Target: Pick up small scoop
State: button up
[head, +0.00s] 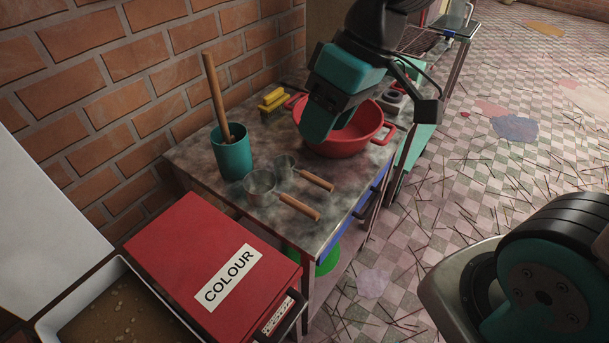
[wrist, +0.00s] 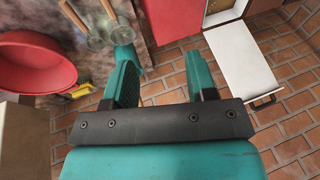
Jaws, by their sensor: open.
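The small scoop (head: 285,165), a metal cup with a wooden handle, lies on the table beside a larger scoop (head: 260,187) of the same kind. Its handle points right toward the table's front edge. In the wrist view, the small scoop (wrist: 98,40) lies upper left, partly near the left finger. My gripper (head: 320,124) hangs over the red basin, to the right of and above the scoops. In the wrist view my gripper (wrist: 162,75) has its fingers apart with nothing between them.
The red basin (head: 345,145) and yellow blocks (head: 272,99) are at the far side. A red box (head: 205,250) labelled COLOUR is nearest. A brick wall (head: 130,100) borders the table.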

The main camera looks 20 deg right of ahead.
jog(key=w+d+f+b, duration=0.4)
jog(key=w+d+f, duration=0.1)
jog(key=w+f, duration=0.55)
jog(key=t+b, duration=0.2)
jog(key=b, duration=0.1)
send_near(302, 173)
jog(key=f, duration=0.1)
jog(key=w+f+p, duration=0.1)
jog(key=f, duration=0.1)
jog(key=w+a+f, duration=0.1)
jog(key=shift+w+f, duration=0.15)
jog(key=shift+f, duration=0.2)
jog(key=shift+s+p+x, duration=0.15)
jog(key=shift+p+x, duration=0.25)
jog(key=shift+x, duration=1.05)
jog(key=shift+s+p+x, duration=0.1)
jog(key=shift+p+x, duration=0.3)
jog(key=shift+x, duration=1.1)
jog(key=shift+a, duration=0.15)
grip_shut()
